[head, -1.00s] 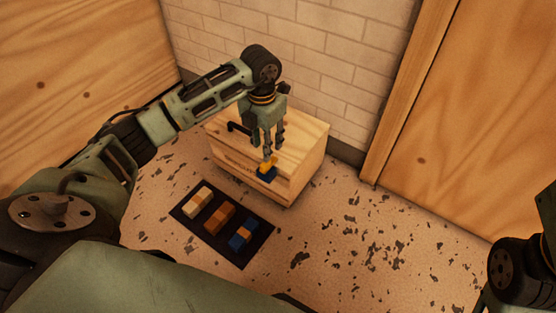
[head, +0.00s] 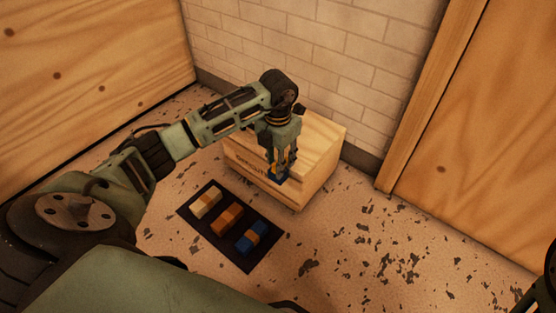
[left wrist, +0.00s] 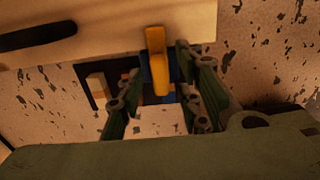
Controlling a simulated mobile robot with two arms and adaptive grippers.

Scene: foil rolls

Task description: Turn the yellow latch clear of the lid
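The wooden box (head: 319,168) stands on the floor against the brick wall. Its lid edge (left wrist: 95,43) shows in the left wrist view. The yellow latch (left wrist: 158,62) lies across this edge over a blue mount (left wrist: 146,72); the mount also shows on the box's front in the head view (head: 278,179). My left gripper (head: 279,168) points down over the latch. In the left wrist view the fingers of my left gripper (left wrist: 160,95) are apart, one on each side of the latch, with gaps showing.
A dark mat (head: 192,215) with cream, orange and blue blocks lies in front of the box. A dark handle (left wrist: 38,36) is on the lid. Wooden panels flank the brick wall. The speckled floor to the right is clear.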

